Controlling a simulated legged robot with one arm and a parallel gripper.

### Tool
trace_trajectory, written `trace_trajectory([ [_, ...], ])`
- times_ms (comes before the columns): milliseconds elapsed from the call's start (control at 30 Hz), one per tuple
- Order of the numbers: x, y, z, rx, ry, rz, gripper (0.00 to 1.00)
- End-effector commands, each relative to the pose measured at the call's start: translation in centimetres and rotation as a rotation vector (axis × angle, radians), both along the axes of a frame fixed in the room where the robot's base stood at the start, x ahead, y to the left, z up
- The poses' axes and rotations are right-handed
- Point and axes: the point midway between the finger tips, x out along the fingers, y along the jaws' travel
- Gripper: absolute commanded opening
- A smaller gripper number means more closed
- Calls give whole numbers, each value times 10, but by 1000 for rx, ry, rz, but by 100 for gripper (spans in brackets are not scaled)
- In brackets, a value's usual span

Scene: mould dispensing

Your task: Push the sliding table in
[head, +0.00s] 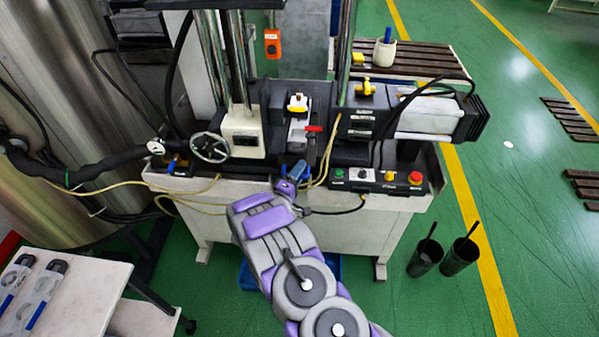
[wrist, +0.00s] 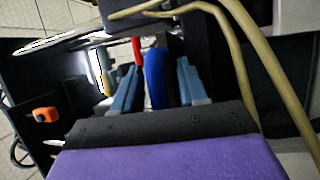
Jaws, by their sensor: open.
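The sliding table (head: 299,138) appears to be the narrow part in the middle of the machine, bearing a white block with a yellow top. A red handle (head: 313,129) sits at its right front; it also shows in the wrist view (wrist: 137,52). My gripper (head: 294,172) is at the machine's front edge, just below the table. The handle's lower end is hidden by my gripper.
A handwheel (head: 210,147) is left of the table. A control box (head: 378,181) with coloured buttons is to the right. Yellowish hoses (wrist: 235,60) run close beside my gripper. A white side table (head: 65,300) stands at lower left; two black cups (head: 425,258) stand on the floor.

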Motion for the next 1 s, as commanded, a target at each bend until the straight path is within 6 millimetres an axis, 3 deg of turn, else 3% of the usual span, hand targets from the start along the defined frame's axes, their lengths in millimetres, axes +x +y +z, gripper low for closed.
trace_trajectory([
  [167,0,1,0,-1,0,2,42],
  [600,0,-7,1,7,-1,-4,1],
  [1000,0,-8,2,6,-3,-8,0],
])
